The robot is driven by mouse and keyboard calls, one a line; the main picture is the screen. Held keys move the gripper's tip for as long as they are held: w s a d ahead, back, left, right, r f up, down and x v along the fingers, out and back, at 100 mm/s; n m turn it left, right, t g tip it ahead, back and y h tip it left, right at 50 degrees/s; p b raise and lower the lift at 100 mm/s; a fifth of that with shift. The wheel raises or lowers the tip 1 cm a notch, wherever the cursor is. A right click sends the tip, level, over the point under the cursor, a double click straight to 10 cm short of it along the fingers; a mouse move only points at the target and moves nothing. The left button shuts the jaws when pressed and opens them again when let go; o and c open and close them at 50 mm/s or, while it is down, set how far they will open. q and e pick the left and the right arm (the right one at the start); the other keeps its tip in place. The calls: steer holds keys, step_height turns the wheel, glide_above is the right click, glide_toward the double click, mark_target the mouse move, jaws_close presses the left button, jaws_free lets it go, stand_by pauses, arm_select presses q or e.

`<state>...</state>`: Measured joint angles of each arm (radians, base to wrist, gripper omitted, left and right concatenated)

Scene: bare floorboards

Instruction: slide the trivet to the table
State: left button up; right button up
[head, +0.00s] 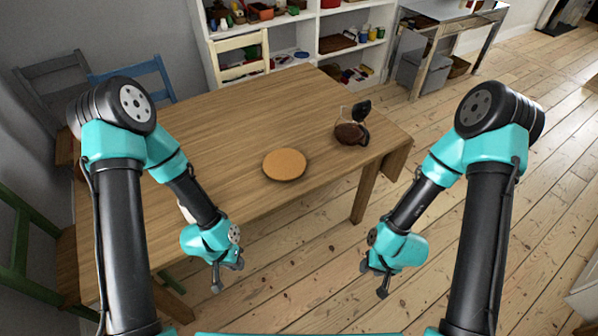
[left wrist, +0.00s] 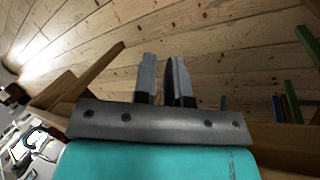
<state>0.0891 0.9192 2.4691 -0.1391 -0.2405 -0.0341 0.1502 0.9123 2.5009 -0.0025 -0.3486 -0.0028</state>
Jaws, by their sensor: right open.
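The trivet (head: 284,164) is a round, flat, tan disc lying on the wooden table (head: 235,125), close to its front edge. My left gripper (head: 228,279) hangs in front of the table edge, nearer to me and left of the trivet. Its two fingers (left wrist: 166,80) stand apart with nothing between them in the left wrist view. My right gripper (head: 373,279) is open and empty, over the floor right of and nearer than the trivet. Neither gripper touches the trivet. The trivet does not show in the left wrist view.
A glass coffee pot (head: 350,133) with dark contents stands on the table, right of the trivet. A small white thing (head: 186,211) is mostly hidden behind my left arm. Chairs stand around the table and white shelves (head: 300,38) behind it. The table's middle is clear.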

mark_target(305, 182)
arm_select(q)
steer(key=w+d+m+g, duration=0.1)
steer(key=d+m, duration=0.1)
steer(key=m, duration=0.1)
steer(key=w+d+r+m+g+y, duration=0.1)
steer(key=d+m, duration=0.2)
steer(key=w+d+m+g, duration=0.1)
steer(key=d+m, duration=0.1)
steer(key=m, duration=0.2)
steer(key=shift+w+d+r+y, duration=0.25)
steer(key=shift+w+y, duration=0.15)
jaws_close()
steer(key=w+d+r+m+t+y, duration=0.3)
steer(key=w+d+r+m+t, duration=0.2)
steer(key=w+d+r+m, duration=0.2)
steer(key=w+d+r+m+t+y, duration=0.4)
steer(key=w+d+r+m, duration=0.3)
steer(key=d+m, duration=0.4)
steer(key=shift+w+d+r+m+t, duration=0.2)
steer(key=shift+w+d+m+t, duration=0.1)
steer(key=shift+w+d+t, duration=0.65)
steer(key=shift+s+f, duration=0.1)
